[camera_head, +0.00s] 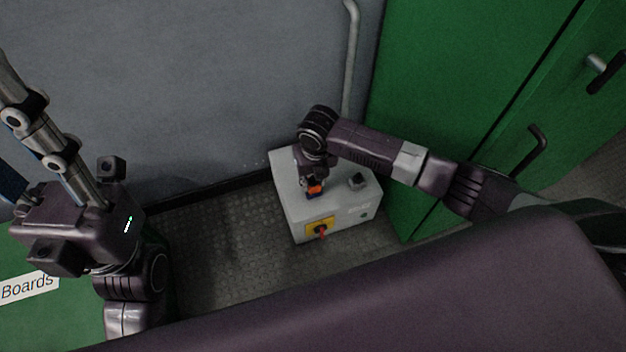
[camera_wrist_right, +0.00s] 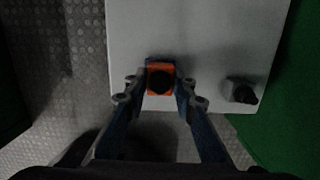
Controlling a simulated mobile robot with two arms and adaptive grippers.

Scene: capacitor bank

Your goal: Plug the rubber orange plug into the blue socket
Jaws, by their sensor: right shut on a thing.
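The orange plug (camera_head: 315,187) is at the top of the light grey box (camera_head: 285,190), and it also shows in the right wrist view (camera_wrist_right: 160,70). My right gripper (camera_head: 313,184) points down over the box. In the right wrist view its two fingers (camera_wrist_right: 160,82) are shut on the plug's sides. A small dark blue part, likely the blue socket (camera_head: 312,197), shows just below the plug. The plug and gripper hide most of it, and I cannot tell how deep the plug sits. My left gripper (camera_head: 35,125) is raised at the far left, away from the box; its jaw state is unclear.
The box front has a yellow plate with a red and black switch (camera_head: 320,229). A dark knob (camera_head: 357,181) stands on its top, right of the plug. A grey wall (camera_head: 200,80) is behind, a green cabinet (camera_head: 440,70) at right. Floor left of the box is clear.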

